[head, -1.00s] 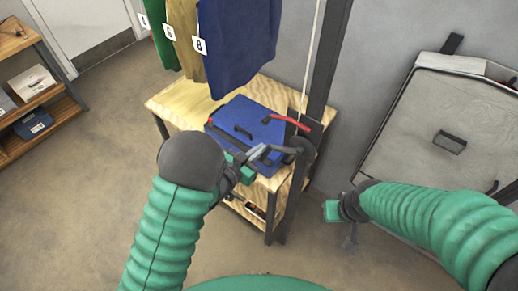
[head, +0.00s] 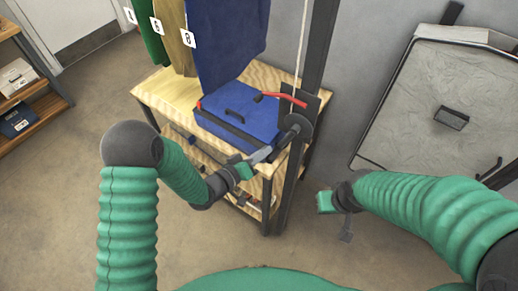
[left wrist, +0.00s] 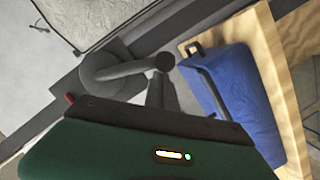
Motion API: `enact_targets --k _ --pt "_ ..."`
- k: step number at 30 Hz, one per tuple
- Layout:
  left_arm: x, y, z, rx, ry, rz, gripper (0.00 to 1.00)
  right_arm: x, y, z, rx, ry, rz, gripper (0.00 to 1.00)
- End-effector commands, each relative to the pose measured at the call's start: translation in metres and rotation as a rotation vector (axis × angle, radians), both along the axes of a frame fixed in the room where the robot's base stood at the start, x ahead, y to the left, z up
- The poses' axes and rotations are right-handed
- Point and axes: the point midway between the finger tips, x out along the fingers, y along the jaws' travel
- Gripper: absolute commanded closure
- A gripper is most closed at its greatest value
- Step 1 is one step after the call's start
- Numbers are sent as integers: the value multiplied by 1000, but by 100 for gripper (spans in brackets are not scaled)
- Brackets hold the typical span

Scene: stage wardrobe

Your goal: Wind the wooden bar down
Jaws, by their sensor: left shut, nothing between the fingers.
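The wooden bar is not in view; only clothes on the rail above show. A winch (head: 299,124) sits on a dark upright post, with a pale rope (head: 302,45) running up from it. A red lever (head: 287,97) sticks out to the left above the winch. The dark crank (left wrist: 108,72) shows in the left wrist view, ending in a rounded handle end (left wrist: 163,62). My left gripper (head: 262,155) is shut and empty, its fingertips close to the handle end; whether they touch is unclear. My right gripper (head: 347,232) hangs right of the post, its opening unclear.
A blue case (head: 238,112) lies on the wooden table (head: 160,88) left of the post. Numbered garments (head: 225,45) hang above it. A large grey panel (head: 430,110) leans against the wall at right. Shelves (head: 40,115) stand far left. The floor between is clear.

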Motion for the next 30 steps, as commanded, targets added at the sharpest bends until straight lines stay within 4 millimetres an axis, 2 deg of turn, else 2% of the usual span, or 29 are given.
enact_targets --k 9,24,30 --pt "-6 -7 -7 -78 58 0 100 0 0 -6 0 0 0 100" --pt "-7 -9 -7 -86 66 -3 100 0 0 -6 0 0 0 100" --pt "-2 -12 5 -86 65 -2 100 0 0 3 0 0 0 100"
